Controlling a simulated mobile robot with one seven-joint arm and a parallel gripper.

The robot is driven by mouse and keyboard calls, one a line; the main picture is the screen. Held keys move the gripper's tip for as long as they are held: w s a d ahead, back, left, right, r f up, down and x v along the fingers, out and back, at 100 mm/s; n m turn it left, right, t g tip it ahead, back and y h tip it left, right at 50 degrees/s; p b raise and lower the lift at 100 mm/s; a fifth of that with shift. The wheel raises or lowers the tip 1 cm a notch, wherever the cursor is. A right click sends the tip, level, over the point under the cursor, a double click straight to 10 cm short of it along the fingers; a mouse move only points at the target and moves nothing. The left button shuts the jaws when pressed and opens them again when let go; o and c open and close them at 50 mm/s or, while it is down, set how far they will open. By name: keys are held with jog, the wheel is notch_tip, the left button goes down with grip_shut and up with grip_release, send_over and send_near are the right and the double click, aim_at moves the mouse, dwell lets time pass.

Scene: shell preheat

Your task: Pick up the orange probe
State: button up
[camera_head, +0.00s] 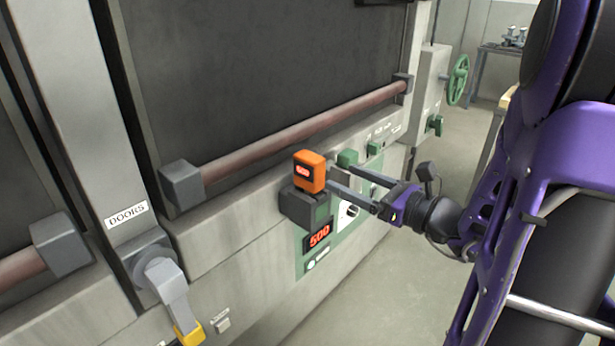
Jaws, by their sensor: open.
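The orange probe (310,171) is a small block with a lit red display on its front. It sits upright in a dark holder (298,207) on the furnace's front panel. My gripper (338,180) reaches in from the right with its two fingers spread. The near fingertip is close to the probe's lower right side, and the far finger lies farther right and behind. I cannot tell whether a finger touches the probe. Nothing is held between the fingers.
A green control panel (308,265) with a red "500" display is below the holder. A door handle bar (290,137) runs above. A lever with a yellow tip (188,333) sits lower left under a "DOORS" label. A green handwheel (458,80) stands at back right. Floor right of the furnace is open.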

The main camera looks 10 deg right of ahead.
aim_at(309, 163)
jog(key=b+x, duration=0.1)
jog(key=x, duration=0.9)
jog(key=shift+w+a+f, duration=0.1)
jog(key=shift+w+f, duration=0.05)
grip_shut()
